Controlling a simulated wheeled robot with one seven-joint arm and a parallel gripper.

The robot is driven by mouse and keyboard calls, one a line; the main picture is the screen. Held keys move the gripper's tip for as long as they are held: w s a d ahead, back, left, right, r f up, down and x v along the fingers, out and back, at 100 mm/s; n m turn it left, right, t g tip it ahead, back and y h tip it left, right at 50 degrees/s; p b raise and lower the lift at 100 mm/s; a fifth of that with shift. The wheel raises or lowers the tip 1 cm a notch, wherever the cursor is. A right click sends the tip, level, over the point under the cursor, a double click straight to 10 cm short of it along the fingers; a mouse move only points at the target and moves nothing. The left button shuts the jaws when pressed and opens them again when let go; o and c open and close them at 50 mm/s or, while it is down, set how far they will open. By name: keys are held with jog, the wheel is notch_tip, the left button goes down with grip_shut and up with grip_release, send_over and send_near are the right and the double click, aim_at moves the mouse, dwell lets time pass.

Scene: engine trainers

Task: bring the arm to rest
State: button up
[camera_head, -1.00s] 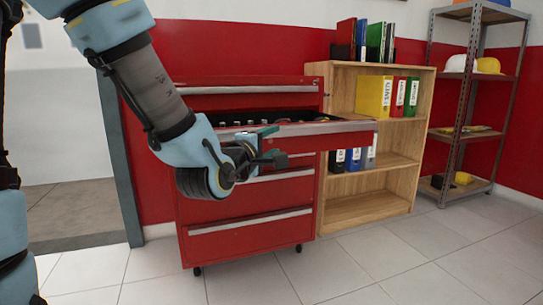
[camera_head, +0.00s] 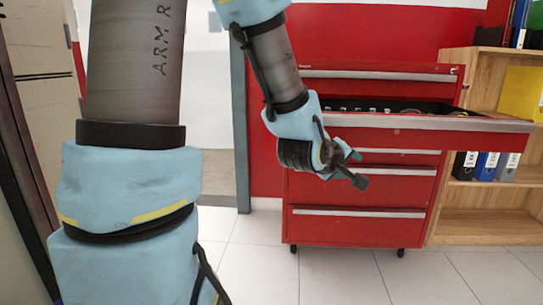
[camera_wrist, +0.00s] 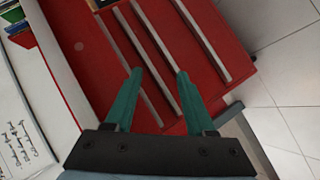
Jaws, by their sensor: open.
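My gripper (camera_head: 352,168) is in front of the red tool cabinet (camera_head: 365,190), at the left part of its pulled-out drawer (camera_head: 480,128) in the head view. In the wrist view my gripper (camera_wrist: 155,75) shows two green fingers spread apart with nothing between them. The red cabinet front (camera_wrist: 215,25) and its pale drawer handles fill the space beyond the fingers. My arm is bent, with the wrist hanging down on the left side of the cabinet. I cannot tell from the head view how close the fingers are to the drawer front.
The open drawer holds several small items and juts toward me. A wooden shelf (camera_head: 480,217) with binders stands right of the cabinet. A grey door frame (camera_head: 241,130) is at the left. The tiled floor (camera_head: 330,275) in front is clear.

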jog(key=a+f+m+g+y, duration=0.2)
jog(key=a+f+y, duration=0.15)
jog(key=a, duration=0.45)
jog(key=a+f+m+g+y, duration=0.1)
jog(key=a+f+y, duration=0.25)
jog(key=a, duration=0.45)
jog(key=s+a+f+m+g+y, duration=0.1)
jog(key=s+a+f+m+g, duration=0.3)
jog(key=s+a, duration=0.5)
notch_tip(320, 180, up, 32)
jog(key=a+n+g+p, duration=0.1)
jog(key=p, duration=3)
jog(key=shift+w+a+r+p, duration=0.15)
jog(key=shift+w+a+p, duration=0.15)
jog(key=shift+w, duration=0.15)
